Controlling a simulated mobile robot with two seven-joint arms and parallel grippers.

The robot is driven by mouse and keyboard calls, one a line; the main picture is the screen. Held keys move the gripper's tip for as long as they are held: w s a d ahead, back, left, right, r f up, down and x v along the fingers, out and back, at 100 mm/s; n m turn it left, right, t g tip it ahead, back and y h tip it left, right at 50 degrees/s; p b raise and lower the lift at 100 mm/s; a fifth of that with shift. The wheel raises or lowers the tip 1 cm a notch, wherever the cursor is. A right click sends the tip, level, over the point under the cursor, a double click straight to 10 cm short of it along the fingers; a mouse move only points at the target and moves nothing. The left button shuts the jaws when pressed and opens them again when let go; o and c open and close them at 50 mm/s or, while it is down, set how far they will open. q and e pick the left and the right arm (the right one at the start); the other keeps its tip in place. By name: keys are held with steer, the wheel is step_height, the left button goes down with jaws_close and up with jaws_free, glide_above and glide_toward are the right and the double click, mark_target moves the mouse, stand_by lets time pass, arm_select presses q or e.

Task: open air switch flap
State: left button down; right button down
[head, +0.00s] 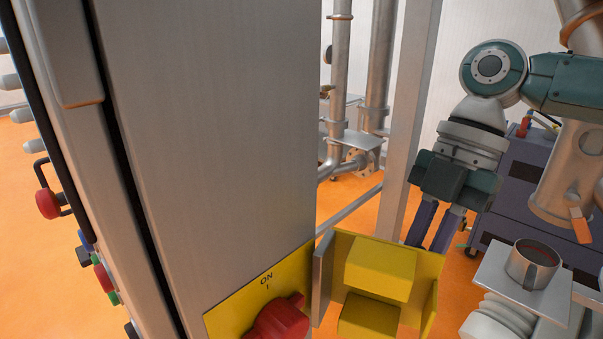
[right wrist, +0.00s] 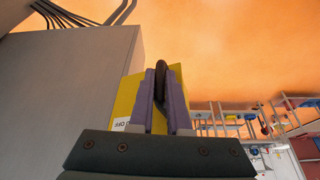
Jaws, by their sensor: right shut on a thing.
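The yellow switch flap (head: 381,268) stands swung out past the right edge of the grey cabinet (head: 215,150), its hollow inner side facing the head camera. The yellow switch plate (head: 240,300) with "ON" and a red knob (head: 280,320) is exposed on the cabinet front, cut off by the bottom edge. My right gripper (head: 430,228) is behind the flap, its fingertips partly hidden by it. In the right wrist view its purple fingers are closed on a dark curved handle (right wrist: 160,80) in front of the yellow flap (right wrist: 125,100). My left gripper is not in view.
A grey tray (head: 496,268) with a metal cup (head: 533,265) is at lower right. Metal pipes (head: 338,90) and a post (head: 408,110) stand behind the flap. A dark blue cart (head: 520,195) is at right. Orange floor (head: 365,215) shows between them.

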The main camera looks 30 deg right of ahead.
steer(key=shift+a, duration=0.15)
steer(key=c, duration=1.1)
jaws_free()
steer(key=shift+o, duration=1.1)
steer(key=shift+w+d+r+b, duration=0.15)
steer(key=shift+d+r+b, duration=0.1)
steer(key=shift+r+b, duration=0.15)
steer(key=b+v, duration=0.3)
steer(key=v, duration=0.6)
